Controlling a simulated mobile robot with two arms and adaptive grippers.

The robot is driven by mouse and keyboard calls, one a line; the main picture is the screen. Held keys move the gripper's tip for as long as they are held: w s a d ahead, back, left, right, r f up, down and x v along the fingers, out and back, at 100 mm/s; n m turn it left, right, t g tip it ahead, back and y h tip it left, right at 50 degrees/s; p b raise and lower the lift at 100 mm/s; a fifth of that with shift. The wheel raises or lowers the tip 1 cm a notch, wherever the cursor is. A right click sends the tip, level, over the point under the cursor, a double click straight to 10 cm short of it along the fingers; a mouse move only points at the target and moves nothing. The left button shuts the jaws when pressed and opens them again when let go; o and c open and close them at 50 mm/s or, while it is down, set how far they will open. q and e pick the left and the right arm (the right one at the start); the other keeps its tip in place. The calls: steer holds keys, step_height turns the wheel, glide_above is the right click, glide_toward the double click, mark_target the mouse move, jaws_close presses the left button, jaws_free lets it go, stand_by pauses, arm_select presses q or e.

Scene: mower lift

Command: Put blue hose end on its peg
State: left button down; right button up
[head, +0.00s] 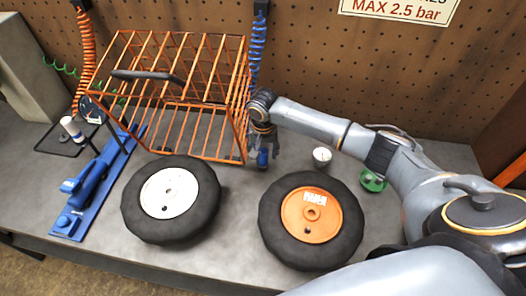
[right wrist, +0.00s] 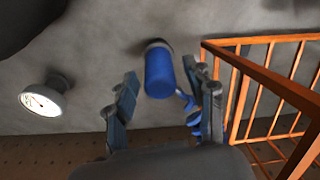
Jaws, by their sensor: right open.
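The blue hose end (head: 262,159) is a small blue cylinder low over the bench, just right of the orange cage. In the right wrist view the blue cylinder (right wrist: 160,72) shows between the fingertips of my right gripper (head: 263,138), with a dark cap at its far end. The fingers stand apart on both sides of it. The coiled blue hose (head: 257,50) hangs from a dark bracket (head: 261,8) on the pegboard, and its lower part is hidden behind the cage and gripper. I cannot make out which peg belongs to it. My left gripper is out of view.
The orange cage (head: 180,90) stands close left of the gripper. A white-faced gauge (head: 322,155) sits to the right, with a green object (head: 373,181) beyond. Two wheels, one white-hubbed (head: 168,192) and one orange-hubbed (head: 312,215), lie in front. A blue lift (head: 95,185) is at left.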

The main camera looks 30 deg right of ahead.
mark_target(263, 154)
steer(key=shift+r, duration=0.15)
step_height(263, 154, up, 12)
steer(key=s+b, duration=0.1)
steer(key=shift+s+a, duration=0.15)
steer(key=shift+a, duration=0.2)
stand_by(0.4)
